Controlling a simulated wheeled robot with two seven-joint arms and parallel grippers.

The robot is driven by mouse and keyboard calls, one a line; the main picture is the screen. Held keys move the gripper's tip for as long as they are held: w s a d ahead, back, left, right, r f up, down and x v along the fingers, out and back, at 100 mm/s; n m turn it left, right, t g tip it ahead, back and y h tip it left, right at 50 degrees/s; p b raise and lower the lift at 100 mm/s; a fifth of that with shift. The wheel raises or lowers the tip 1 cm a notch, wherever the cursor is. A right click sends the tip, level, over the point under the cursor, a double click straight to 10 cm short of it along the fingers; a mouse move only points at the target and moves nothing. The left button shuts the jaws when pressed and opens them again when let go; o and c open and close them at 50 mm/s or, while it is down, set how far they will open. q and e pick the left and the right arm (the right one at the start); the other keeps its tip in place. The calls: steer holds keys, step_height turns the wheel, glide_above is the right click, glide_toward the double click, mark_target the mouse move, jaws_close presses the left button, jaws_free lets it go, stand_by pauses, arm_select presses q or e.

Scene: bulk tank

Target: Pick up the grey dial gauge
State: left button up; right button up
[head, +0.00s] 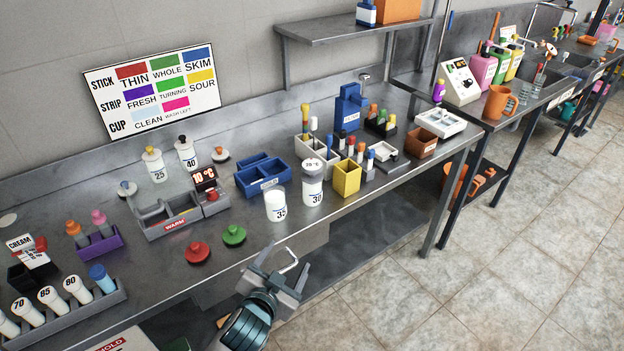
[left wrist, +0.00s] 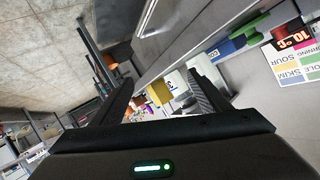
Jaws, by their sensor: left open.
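A round grey dial (head: 312,165), marked with a small °C reading, shows at the top of the white bottle labelled 30 (head: 312,190); it looks like the dial gauge. I cannot tell whether it rests on the bottle or stands behind it. My left gripper (head: 283,265) is open and empty, in front of the bench's front edge, nearer than the bottles and apart from them. In the left wrist view its two fingers (left wrist: 160,88) stand apart with bench things beyond them. The dial is not clear there. My right gripper is not in view.
A white bottle labelled 35 (head: 275,205) stands left of the dial, and a yellow box (head: 346,178) right of it. Red (head: 198,253) and green (head: 234,235) knobbed discs lie near the front edge. A metal handle (head: 289,261) shows by my left gripper.

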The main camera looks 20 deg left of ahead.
arm_select(q)
steer(key=w+d+r+m+t+h, duration=0.2)
steer(key=w+d+r+m+h, duration=0.15)
steer(key=r, duration=0.55)
steer(key=w+d+r+m+t+h, duration=0.25)
steer(key=d+r+m+h, duration=0.25)
steer(key=r, duration=0.3)
steer(key=w+d+r+m+t+h, duration=0.2)
steer(key=w+d+r+m+h, duration=0.15)
steer(key=r, duration=0.55)
steer(key=s+d+r+m+g+h, duration=0.2)
steer(key=d+m+g+h, duration=0.3)
steer(key=m+g, duration=0.4)
steer(key=s+d+r+m+g+h, duration=0.1)
steer(key=s+d+m+g+h, duration=0.1)
steer(key=d+m+g, duration=0.8)
steer(key=w+a+f+m+t+y, duration=0.1)
steer(key=w+a+f+m+y, duration=0.45)
steer(key=a+y, duration=0.3)
steer(key=w+a+r+n+t+y, duration=0.1)
steer(key=w+a+y, duration=0.2)
steer(key=a, duration=0.7)
steer(key=w+a+r+n+t+y, duration=0.1)
steer(key=w+a+r+y, duration=0.1)
steer(key=a+y, duration=0.4)
steer(key=w+a, duration=0.1)
steer(key=a, duration=0.3)
steer(key=shift+a+n, duration=0.3)
steer(key=shift+n, duration=0.05)
